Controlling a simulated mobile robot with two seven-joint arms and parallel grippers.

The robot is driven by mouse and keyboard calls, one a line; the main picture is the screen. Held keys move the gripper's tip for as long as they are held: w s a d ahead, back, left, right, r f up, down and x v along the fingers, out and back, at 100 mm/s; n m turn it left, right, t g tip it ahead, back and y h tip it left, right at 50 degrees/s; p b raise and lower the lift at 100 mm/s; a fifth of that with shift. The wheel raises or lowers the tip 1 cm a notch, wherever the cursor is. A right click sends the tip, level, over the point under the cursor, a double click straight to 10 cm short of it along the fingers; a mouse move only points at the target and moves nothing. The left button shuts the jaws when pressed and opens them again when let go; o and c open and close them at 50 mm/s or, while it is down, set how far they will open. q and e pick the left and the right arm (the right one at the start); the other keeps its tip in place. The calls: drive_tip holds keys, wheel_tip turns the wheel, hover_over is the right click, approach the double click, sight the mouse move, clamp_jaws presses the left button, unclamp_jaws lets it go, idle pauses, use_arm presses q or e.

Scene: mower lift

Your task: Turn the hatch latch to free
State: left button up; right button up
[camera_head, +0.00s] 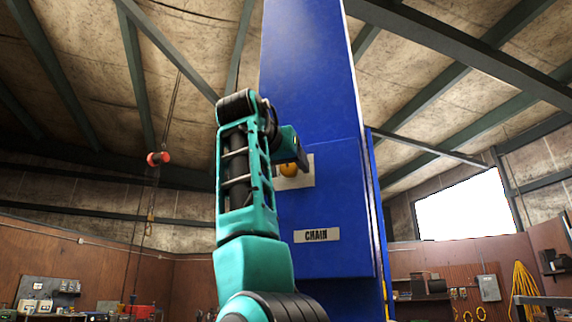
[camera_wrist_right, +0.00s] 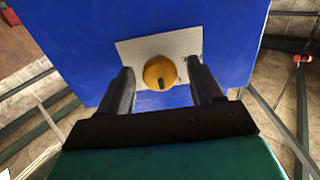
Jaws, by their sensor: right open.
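The hatch latch (camera_wrist_right: 160,73) is a round yellow-orange knob with a dark slot or mark at its lower edge. It sits on a pale plate (camera_wrist_right: 190,45) fixed to the blue column. In the head view the latch (camera_head: 289,170) shows partly, behind my right gripper. My right gripper (camera_wrist_right: 163,88) is open, with one dark finger on each side of the knob in the right wrist view. Whether the fingers touch the knob I cannot tell; gaps show on both sides. In the head view my right gripper (camera_head: 299,158) reaches the plate from the left. My left gripper is not in view.
A red hoist piece (camera_head: 158,158) hangs at left. Benches and shelves with tools stand low along the walls. The space beside the column is open.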

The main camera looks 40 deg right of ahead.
drive_tip(key=c, duration=1)
drive_tip(key=shift+c, duration=0.2)
drive_tip(key=shift+n, duration=0.3)
drive_tip(key=n, duration=0.4)
drive_tip(key=shift+n, duration=0.3)
drive_tip(key=n, duration=0.8)
drive_tip(key=shift+n, duration=2.3)
